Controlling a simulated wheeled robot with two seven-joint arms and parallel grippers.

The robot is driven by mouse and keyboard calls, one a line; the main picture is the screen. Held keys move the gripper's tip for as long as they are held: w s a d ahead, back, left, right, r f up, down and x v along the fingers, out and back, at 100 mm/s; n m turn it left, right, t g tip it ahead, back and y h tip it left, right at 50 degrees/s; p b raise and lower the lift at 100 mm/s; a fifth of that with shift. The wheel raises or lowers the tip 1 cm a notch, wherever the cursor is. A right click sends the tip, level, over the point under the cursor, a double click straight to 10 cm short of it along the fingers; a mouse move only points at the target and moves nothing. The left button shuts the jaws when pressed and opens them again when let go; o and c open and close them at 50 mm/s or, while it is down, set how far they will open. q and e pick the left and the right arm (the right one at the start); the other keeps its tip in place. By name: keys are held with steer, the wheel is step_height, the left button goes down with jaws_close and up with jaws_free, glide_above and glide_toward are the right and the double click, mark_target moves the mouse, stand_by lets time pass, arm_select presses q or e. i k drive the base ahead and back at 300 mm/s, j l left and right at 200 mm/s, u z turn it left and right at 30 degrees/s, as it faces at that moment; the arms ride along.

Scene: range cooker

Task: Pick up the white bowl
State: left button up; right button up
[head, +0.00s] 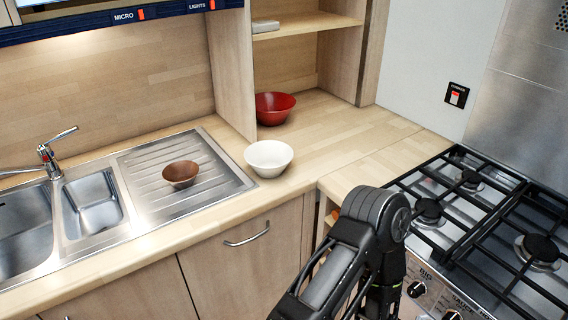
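The white bowl (268,158) stands upright on the wooden counter, just right of the sink's drainboard. It is in full view and looks empty. One of my arms comes up from the bottom of the head view, right of centre, in front of the counter and cooker. Its upper joint is in view below and right of the white bowl, apart from it. No gripper fingers show, and my other arm is out of the picture.
A red bowl (274,107) stands behind the white bowl by the shelf unit (308,24). A brown bowl (181,174) sits on the drainboard (217,178). The gas cooker (430,245) is at the right. The counter (345,135) right of the white bowl is clear.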

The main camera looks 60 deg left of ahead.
mark_target(269, 159)
steer(key=k+j, duration=0.1)
steer(key=j, duration=0.3)
steer(key=k+j, duration=0.1)
steer(key=j, duration=0.35)
steer(key=k+j, duration=0.15)
steer(key=j, duration=0.25)
steer(key=k+j, duration=0.1)
steer(key=j, duration=0.35)
